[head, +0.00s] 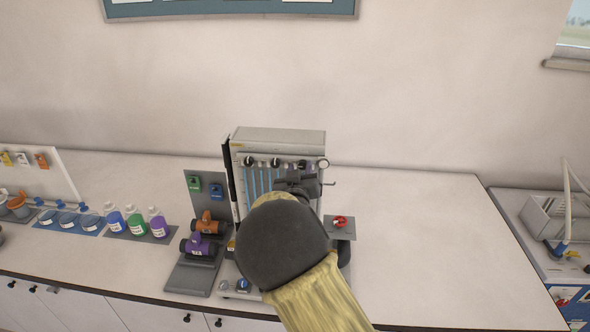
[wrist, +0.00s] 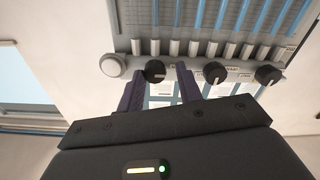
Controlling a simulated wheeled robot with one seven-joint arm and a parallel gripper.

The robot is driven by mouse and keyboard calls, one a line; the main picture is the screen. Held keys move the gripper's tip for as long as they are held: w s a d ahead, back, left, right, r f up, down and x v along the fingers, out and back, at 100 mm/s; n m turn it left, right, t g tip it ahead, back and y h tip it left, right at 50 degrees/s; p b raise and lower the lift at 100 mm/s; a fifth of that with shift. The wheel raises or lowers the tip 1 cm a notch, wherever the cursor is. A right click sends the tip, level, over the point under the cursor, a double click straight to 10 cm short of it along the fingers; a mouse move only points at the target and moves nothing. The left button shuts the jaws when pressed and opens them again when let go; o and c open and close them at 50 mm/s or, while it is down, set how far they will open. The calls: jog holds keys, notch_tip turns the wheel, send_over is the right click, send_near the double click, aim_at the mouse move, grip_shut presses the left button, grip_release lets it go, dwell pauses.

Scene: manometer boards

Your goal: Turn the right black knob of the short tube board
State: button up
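The tube board (head: 280,140) stands upright on the bench, with blue-filled tubes and a row of black knobs along its top. The wrist view shows it upside down. The right black knob (wrist: 155,71) is there beside a round white knob (wrist: 113,66); the middle knob (wrist: 215,72) and left knob (wrist: 267,75) are farther right. My gripper (wrist: 159,75) is open, its two dark purple fingers on either side of the right knob in the picture, with gaps at both sides. Contact cannot be seen. In the head view my gripper (head: 304,172) and arm cover the board's lower right.
Left of the board, a grey stand (head: 190,275) holds orange and purple valves. Several bottles (head: 136,220) stand farther left. A red knob (head: 340,222) on a small plate is at the board's right. The bench (head: 420,250) is clear to the right.

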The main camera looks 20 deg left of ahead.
jog(key=shift+w+d, duration=0.15)
jog(key=shift+d, duration=0.3)
jog(key=c, duration=0.6)
jog(key=shift+s+a, duration=0.2)
jog(key=shift+a, duration=0.4)
jog(key=shift+c, duration=0.2)
jog(key=shift+w+d, duration=0.2)
jog(key=shift+d, duration=0.3)
jog(key=shift+a+f+b, duration=0.15)
jog(key=shift+b, duration=0.15)
